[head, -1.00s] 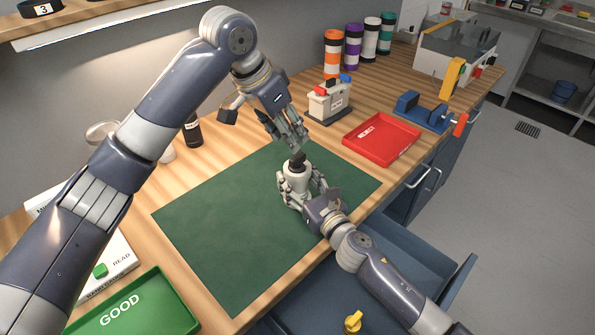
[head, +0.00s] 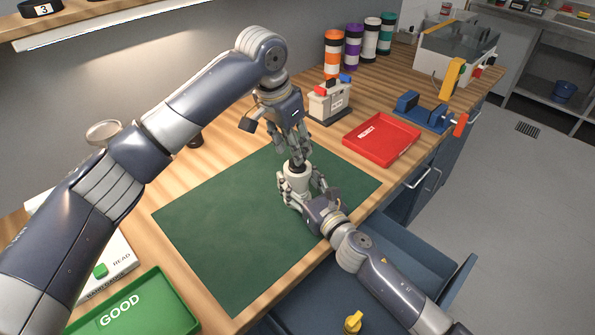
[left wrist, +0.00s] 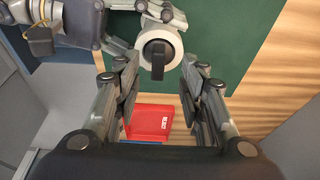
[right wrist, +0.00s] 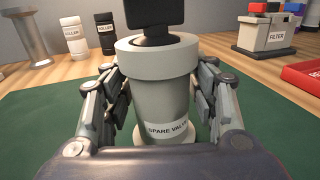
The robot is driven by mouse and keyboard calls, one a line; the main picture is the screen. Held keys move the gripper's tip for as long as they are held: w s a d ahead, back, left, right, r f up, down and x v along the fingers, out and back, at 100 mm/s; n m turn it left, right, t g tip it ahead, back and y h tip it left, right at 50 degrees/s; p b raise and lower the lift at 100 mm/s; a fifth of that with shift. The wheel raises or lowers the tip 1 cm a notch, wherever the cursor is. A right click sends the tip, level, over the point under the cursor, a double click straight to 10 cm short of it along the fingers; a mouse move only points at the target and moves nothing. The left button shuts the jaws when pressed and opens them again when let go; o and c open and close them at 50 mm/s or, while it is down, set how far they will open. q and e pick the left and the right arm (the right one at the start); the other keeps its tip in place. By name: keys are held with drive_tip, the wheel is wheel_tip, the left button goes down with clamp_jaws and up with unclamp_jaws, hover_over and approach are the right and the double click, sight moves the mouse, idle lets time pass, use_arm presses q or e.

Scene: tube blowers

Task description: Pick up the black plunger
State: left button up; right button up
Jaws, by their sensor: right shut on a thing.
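The black plunger (head: 296,163) stands upright in the top of a white valve body (head: 295,182) labelled "SPARE VALVE". The plunger shows from above in the left wrist view (left wrist: 158,55) and at the top edge of the right wrist view (right wrist: 150,38). My right gripper (head: 303,190) is shut on the valve body, with a finger on each side of it in the right wrist view. My left gripper (head: 296,155) points down just above the plunger. Its fingers are open; I see no clear contact with the plunger.
The valve is over a green mat (head: 215,235). A red reject tray (head: 380,140), a filter box (head: 330,103) and a blue fixture (head: 425,112) lie to the right. A green "GOOD" tray (head: 150,310) is front left. An open drawer (head: 400,265) juts out below the bench.

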use_arm(q)
drive_tip(key=shift+x, duration=1.95)
drive_tip(key=shift+d, duration=0.1)
clamp_jaws()
drive_tip(key=shift+r, duration=0.1)
use_arm(e)
drive_tip(key=shift+f, duration=0.1)
use_arm(q)
wheel_tip(320, 180, up, 10)
use_arm(e)
drive_tip(key=o, duration=1.3)
drive_tip(key=shift+s+d, duration=0.1)
